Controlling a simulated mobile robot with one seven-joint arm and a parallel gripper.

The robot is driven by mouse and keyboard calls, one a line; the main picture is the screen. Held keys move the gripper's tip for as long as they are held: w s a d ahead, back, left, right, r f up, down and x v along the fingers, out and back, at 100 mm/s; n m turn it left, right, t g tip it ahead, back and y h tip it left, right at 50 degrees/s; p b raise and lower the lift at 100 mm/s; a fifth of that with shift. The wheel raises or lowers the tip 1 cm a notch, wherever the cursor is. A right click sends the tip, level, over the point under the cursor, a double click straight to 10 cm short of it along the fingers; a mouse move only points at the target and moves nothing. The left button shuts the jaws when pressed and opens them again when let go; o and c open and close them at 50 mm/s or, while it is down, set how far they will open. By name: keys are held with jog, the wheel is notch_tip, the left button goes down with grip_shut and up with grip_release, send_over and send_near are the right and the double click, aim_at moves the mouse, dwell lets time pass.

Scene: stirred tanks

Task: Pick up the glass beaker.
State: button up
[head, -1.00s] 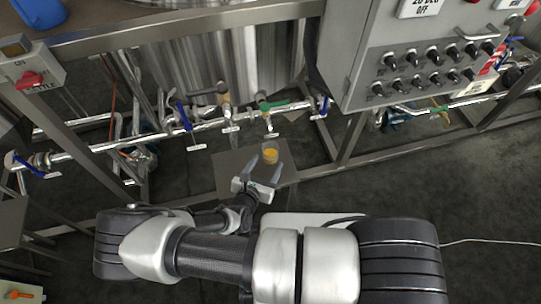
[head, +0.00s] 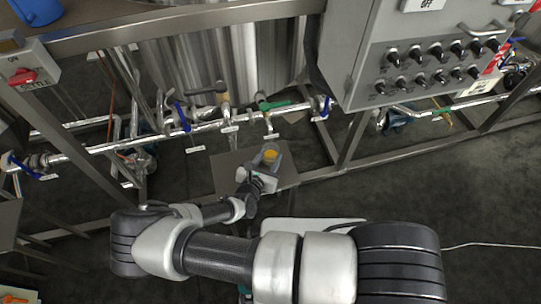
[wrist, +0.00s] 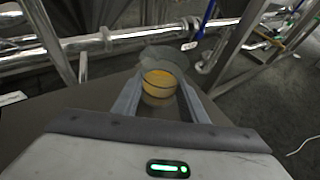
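The glass beaker (head: 270,154) holds yellow-orange liquid and stands upright on a grey platform (head: 228,172) below the pipework. In the wrist view the beaker (wrist: 159,82) is in the middle, with its clear rim above the liquid. My gripper (head: 268,163) is right at the beaker, on its near side. In the wrist view its two fingers (wrist: 161,92) lie open, one left and one right of the beaker. Whether either finger touches the glass cannot be told. The beaker's lower part is partly hidden by my gripper in the head view.
A steel pipe with blue-handled (head: 182,117) and green-handled (head: 273,105) valves runs behind the beaker. A large steel tank (head: 240,60) stands beyond. A control cabinet (head: 420,60) hangs at the upper right.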

aim_at(273, 146)
jog(key=shift+c, duration=1.4)
jog(key=shift+r, duration=0.1)
jog(key=shift+r, duration=0.2)
notch_tip(273, 146, up, 3)
jog(key=shift+r+p, duration=0.1)
jog(key=shift+p, duration=1.05)
jog(key=s+a+p, duration=0.1)
jog(key=s+a, duration=0.1)
jog(key=s, duration=0.6)
jog(key=s+a, duration=0.3)
jog(key=s, duration=0.6)
jog(key=shift+a+p, duration=0.35)
jog(key=shift+p, duration=0.05)
